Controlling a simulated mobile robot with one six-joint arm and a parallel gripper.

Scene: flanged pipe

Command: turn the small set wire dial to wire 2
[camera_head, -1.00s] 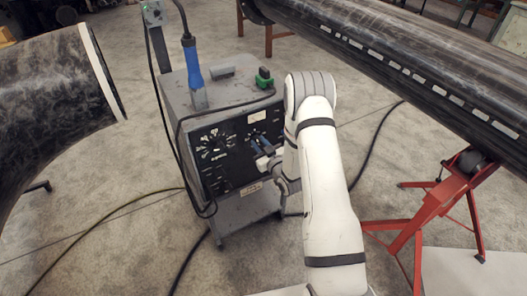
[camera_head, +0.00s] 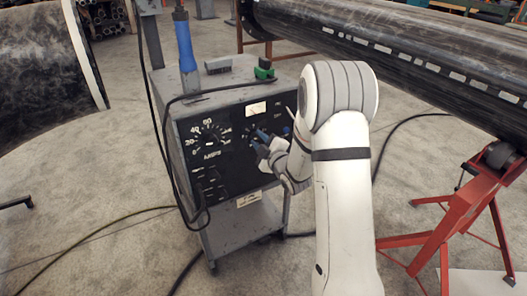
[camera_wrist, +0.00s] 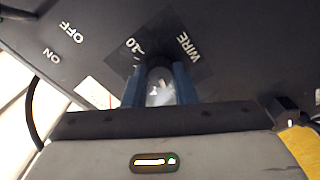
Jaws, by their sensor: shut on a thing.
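The small wire dial (camera_wrist: 160,72) is on the dark front panel of a grey welding machine (camera_head: 222,150). In the wrist view it sits between the two blue fingers of my gripper (camera_wrist: 158,92), which is shut on it. A WIRE label and part of a printed scale, with a figure that looks like 10, show around the dial. The fingers and the dial's own body hide the rest of the scale, so I cannot tell the setting. In the head view my gripper (camera_head: 262,140) reaches the panel right of the large AMPS dial (camera_head: 211,137), and the small dial is mostly hidden.
ON and OFF lettering (camera_wrist: 62,43) shows on the panel. A blue-handled cable plug (camera_head: 185,48) and a green connector (camera_head: 264,70) are on the machine's top. A black pipe (camera_head: 400,45) rests on a red stand (camera_head: 460,210) at right. Cables cross the floor.

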